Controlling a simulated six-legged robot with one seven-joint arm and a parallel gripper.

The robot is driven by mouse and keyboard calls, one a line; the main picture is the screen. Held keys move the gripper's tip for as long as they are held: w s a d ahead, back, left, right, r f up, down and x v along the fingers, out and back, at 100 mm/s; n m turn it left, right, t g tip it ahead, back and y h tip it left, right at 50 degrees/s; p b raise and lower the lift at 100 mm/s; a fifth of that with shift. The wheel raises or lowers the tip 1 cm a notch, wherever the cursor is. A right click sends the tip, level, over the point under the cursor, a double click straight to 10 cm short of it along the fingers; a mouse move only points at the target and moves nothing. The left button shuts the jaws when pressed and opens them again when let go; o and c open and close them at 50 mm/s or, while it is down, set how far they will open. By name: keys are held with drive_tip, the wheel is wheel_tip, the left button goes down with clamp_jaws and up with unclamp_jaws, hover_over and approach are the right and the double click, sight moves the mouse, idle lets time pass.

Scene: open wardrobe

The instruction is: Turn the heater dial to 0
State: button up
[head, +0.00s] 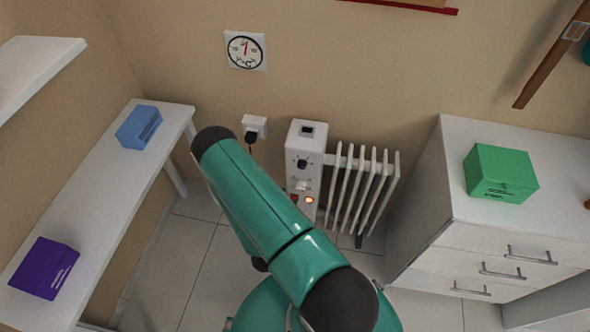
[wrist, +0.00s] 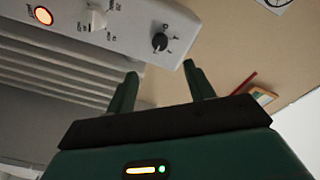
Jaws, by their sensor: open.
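The white heater (head: 305,140) stands on the floor against the back wall, with ribs on its right. Its front panel has a black dial (head: 302,164), a white knob (head: 302,185) below it and a lit orange lamp (head: 309,201). In the wrist view the black dial (wrist: 160,41) sits on the panel with small marks around it, too small to read surely. The white knob (wrist: 96,20) and lamp (wrist: 43,15) are to its left. My gripper (wrist: 160,76) is open and empty, its fingertips short of the black dial and to either side of it. The head view does not show my gripper.
A plug (head: 251,136) sits in a wall socket left of the heater. A shelf with a blue box (head: 139,127) and a purple box (head: 44,268) is at left. A white drawer cabinet (head: 450,200) with a green box (head: 499,173) is at right. A clock (head: 245,50) hangs above.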

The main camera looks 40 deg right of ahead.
sight(301, 167)
drive_tip(key=x, duration=1.3)
drive_tip(key=shift+w+d, duration=0.1)
drive_tip(key=shift+d, duration=0.3)
drive_tip(key=c, duration=1)
